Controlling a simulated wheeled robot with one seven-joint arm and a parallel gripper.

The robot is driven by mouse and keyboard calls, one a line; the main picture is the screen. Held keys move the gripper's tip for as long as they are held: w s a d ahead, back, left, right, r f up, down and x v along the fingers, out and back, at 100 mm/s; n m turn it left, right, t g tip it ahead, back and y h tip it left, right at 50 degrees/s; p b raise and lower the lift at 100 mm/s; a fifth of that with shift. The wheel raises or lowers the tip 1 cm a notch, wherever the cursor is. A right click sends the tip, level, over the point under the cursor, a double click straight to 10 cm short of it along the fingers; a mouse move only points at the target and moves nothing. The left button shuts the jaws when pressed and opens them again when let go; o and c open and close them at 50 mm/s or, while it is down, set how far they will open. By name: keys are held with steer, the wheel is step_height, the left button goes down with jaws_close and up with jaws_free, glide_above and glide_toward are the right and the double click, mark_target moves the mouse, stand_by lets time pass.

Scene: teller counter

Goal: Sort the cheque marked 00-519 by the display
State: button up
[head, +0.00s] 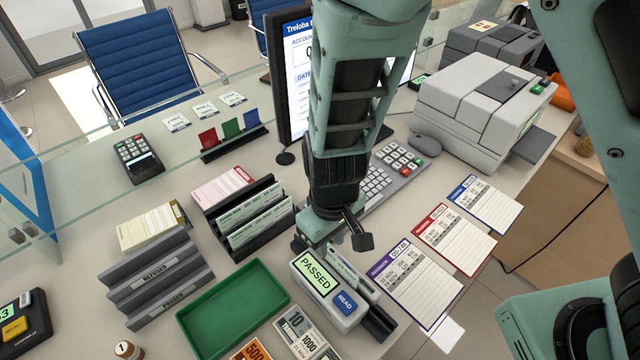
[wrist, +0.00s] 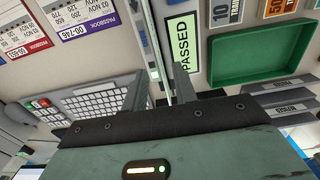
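My gripper (head: 332,243) is over the slot. In the wrist view its two fingers are apart, with the cheque (wrist: 162,55) seen nearly edge-on between them. A grey stepped rack (head: 160,280) has slots labelled REFUSED and PASSED, and no cheque shows in them. A black rack (head: 222,238) holds several greenish cheques (head: 258,220). The monitor (head: 296,70) is partly hidden by my arm.
A green tray (head: 235,305) lies empty between the grey rack and the reader. Passbooks (head: 418,278) lie to the right. A keyboard (head: 375,185) and a printer (head: 480,110) stand behind. A glass screen (head: 60,175) edges the counter.

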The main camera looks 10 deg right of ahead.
steer(key=shift+f+b, duration=0.3)
steer(key=shift+f, duration=1.85)
jaws_close()
steer(key=shift+r, duration=0.1)
step_height(320, 180, up, 11)
steer(key=p, duration=1.1)
steer(key=shift+r, duration=0.2)
